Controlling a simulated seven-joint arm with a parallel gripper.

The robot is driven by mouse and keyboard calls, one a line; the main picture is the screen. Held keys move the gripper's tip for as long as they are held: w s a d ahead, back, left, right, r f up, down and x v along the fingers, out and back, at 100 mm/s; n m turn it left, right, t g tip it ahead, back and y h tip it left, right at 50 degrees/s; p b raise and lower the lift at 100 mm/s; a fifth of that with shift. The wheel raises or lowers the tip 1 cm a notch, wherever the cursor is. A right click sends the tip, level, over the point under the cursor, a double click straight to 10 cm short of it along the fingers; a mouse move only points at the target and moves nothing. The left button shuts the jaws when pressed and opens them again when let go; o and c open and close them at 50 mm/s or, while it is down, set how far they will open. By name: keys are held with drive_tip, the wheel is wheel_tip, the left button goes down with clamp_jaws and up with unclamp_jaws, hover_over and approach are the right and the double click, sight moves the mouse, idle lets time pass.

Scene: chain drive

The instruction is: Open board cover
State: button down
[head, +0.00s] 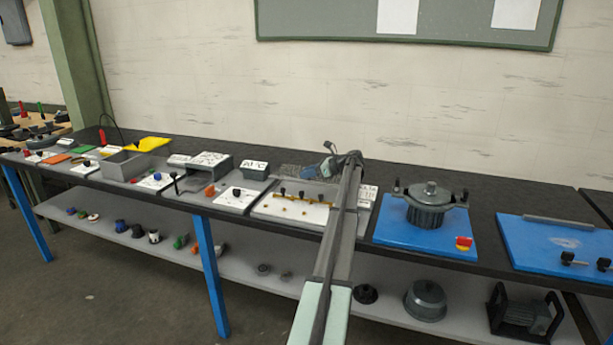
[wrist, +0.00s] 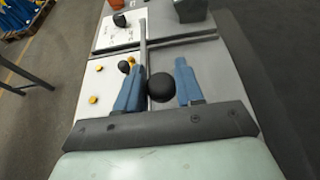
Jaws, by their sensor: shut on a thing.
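In the wrist view, my gripper (wrist: 158,88) has its two blue fingers on either side of a round black knob (wrist: 161,87) and is shut on it. Beside the fingers lies a white board (wrist: 97,77) with small yellow parts, and a grey panel (wrist: 190,55) is on the other side of a raised strip. I cannot tell which piece the knob belongs to. In the head view, my gripper (head: 328,163) is at the back of the white board (head: 275,208), and my arm hides the board's right part.
Right of my arm, a blue base (head: 395,232) carries a grey lidded pot (head: 430,205). A grey box (head: 210,166) and several panels stand to the left. Behind the bench is a wall. A lower shelf (head: 330,298) holds loose parts.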

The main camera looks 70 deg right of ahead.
drive_tip(key=c, duration=0.8)
unclamp_jaws()
drive_tip(key=v, duration=1.4)
drive_tip(key=shift+w, duration=0.1)
drive_tip(key=shift+w, duration=0.1)
